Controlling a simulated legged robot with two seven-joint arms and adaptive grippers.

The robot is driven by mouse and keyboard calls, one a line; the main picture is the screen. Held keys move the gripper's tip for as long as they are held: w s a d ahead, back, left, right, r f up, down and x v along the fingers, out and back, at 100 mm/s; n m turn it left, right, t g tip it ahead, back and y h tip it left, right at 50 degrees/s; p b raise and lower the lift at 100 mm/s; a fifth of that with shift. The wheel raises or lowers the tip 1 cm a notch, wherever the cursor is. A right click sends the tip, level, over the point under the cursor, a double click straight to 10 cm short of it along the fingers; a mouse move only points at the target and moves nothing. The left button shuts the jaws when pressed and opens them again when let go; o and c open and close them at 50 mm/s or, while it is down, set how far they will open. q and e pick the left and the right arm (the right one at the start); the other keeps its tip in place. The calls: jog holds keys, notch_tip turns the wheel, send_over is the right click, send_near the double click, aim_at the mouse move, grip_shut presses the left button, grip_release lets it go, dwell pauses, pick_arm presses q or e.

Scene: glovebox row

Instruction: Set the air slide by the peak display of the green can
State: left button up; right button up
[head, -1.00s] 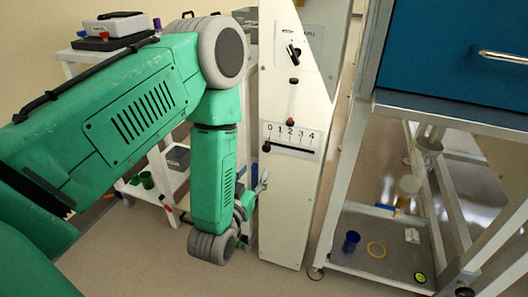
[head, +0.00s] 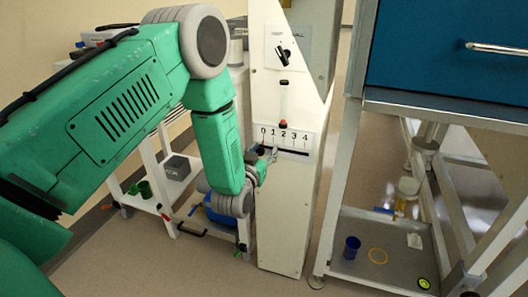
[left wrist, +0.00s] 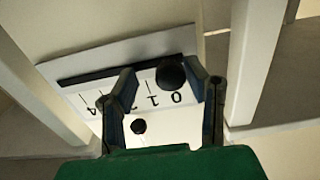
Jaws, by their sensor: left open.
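The air slide is a dark slot under a white scale plate (head: 286,138) marked 0 to 4, on the front of a white column. Its black knob (head: 261,150) sits at the slot's left end, under the 0. My left gripper (head: 267,157) is open, right at the knob. In the left wrist view the scale is upside down, and the knob (left wrist: 170,76) shows between the open fingers (left wrist: 170,88), nearer the right one; I cannot tell whether they touch it. Two green cups or cans (head: 145,189) stand on a low shelf at left. I see no readable peak display. My right gripper is out of view.
Above the scale is a vertical slot with a red knob (head: 283,124), then a black rotary switch (head: 283,56).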

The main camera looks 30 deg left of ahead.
pick_arm(q)
jog(key=shift+a+f, duration=0.2)
jog(key=shift+a, duration=0.3)
grip_shut()
jog(key=shift+s+a+f, duration=0.1)
jog(key=shift+a, duration=0.2)
jog(key=d, duration=0.3)
jog(key=shift+w+d+p, duration=0.3)
jog(key=shift+w+d, duration=0.05)
jog(key=shift+d, duration=0.05)
jog(key=shift+c, duration=1.5)
grip_release()
jog(key=shift+a+f, duration=0.1)
jog(key=o, duration=0.3)
jog(key=shift+a, duration=0.1)
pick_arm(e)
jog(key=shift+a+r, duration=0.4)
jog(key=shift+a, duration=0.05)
pick_arm(q)
jog(key=v, duration=1.2)
